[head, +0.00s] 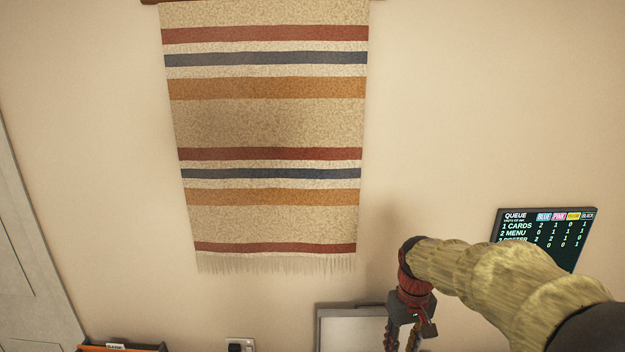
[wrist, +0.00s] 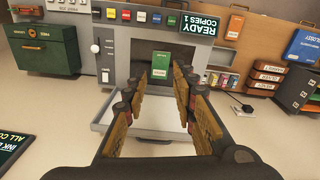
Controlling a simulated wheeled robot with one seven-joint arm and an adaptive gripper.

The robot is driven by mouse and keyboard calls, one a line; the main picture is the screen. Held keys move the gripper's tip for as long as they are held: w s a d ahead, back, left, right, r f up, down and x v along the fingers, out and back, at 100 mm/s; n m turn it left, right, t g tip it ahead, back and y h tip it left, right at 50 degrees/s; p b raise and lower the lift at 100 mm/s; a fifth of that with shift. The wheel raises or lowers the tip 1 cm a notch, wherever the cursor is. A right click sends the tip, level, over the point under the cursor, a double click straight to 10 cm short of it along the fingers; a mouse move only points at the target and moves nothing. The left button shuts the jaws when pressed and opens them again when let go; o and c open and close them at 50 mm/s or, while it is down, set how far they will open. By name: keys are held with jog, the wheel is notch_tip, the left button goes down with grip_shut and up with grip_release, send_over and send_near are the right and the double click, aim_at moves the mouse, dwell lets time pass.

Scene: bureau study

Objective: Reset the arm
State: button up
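My gripper (head: 402,340) hangs at the lower right of the head view, at the end of my arm, its fingers pointing down and partly cut off by the bottom edge. In the wrist view my gripper (wrist: 162,88) shows two separated fingers with a clear gap between them. The gap looks empty. A small green item (wrist: 161,64) shows beyond the fingertips, apart from them as far as I can tell.
The wrist view shows a grey machine with a white tray (wrist: 104,118), a green cabinet (wrist: 45,48), a blue box (wrist: 303,47) and labelled bins (wrist: 267,78). A striped hanging (head: 268,120) and a queue screen (head: 550,228) are on the wall.

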jog(key=s+f+t+b, duration=0.1)
jog(key=s+f+b, duration=0.3)
jog(key=s+b, duration=0.2)
jog(key=s+a+f+m+t+b, duration=0.1)
jog(key=s+f+t+b, duration=0.1)
jog(key=s+f+b, duration=0.2)
jog(key=s+f+m+t+b, duration=0.1)
jog(key=s+f+b, duration=0.3)
jog(key=s+b, duration=0.6)
jog(key=s+t, duration=0.1)
jog(key=s, duration=0.3)
jog(key=shift+a, duration=0.4)
jog(key=shift+f, duration=0.1)
